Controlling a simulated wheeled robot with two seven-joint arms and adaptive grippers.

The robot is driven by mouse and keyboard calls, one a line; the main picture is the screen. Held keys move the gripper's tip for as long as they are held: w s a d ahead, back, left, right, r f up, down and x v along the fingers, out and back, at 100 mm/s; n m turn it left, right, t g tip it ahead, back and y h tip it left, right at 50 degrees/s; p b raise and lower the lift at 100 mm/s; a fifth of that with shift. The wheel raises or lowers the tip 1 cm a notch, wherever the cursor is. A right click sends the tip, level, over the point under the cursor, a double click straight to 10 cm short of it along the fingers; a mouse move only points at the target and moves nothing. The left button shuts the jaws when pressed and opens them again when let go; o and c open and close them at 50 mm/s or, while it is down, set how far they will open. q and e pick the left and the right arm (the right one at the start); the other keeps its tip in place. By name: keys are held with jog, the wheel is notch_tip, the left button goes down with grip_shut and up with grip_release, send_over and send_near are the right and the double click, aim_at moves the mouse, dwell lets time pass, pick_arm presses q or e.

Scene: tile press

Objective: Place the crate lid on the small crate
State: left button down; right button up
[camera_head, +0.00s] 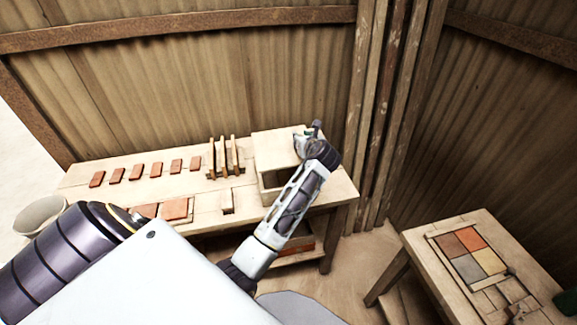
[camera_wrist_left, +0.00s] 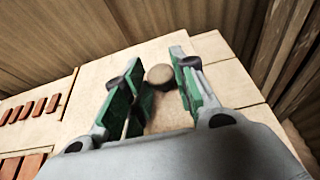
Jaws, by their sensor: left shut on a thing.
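The crate lid (camera_head: 272,150) is a pale flat wooden board in the head view, at the right end of the long bench. Its round knob (camera_wrist_left: 159,74) shows between the green finger pads in the left wrist view. My left gripper (camera_head: 310,138) is over the lid and shut on its knob. The small pale crate (camera_head: 268,197) is just below and in front of the lid, with a dark opening showing. My arm hides its right part. I cannot tell whether the lid touches the crate rim. My right gripper is not in view.
The long bench (camera_head: 75,178) holds a row of several red tiles (camera_head: 155,170) and a rack of upright slats (camera_head: 223,158) left of the crate. A second table (camera_head: 420,245) with a coloured tile panel stands at right. A corrugated wall (camera_head: 300,70) stands close behind the bench.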

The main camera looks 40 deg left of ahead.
pick_arm(q)
notch_tip(320, 180, down, 6)
dwell(0.5)
jog(key=shift+f, duration=1.9)
jog(key=c, duration=1.1)
grip_release()
jog(key=shift+f, duration=0.1)
jog(key=shift+c, duration=0.2)
jog(key=shift+s+d, duration=0.1)
jog(key=v, duration=1.2)
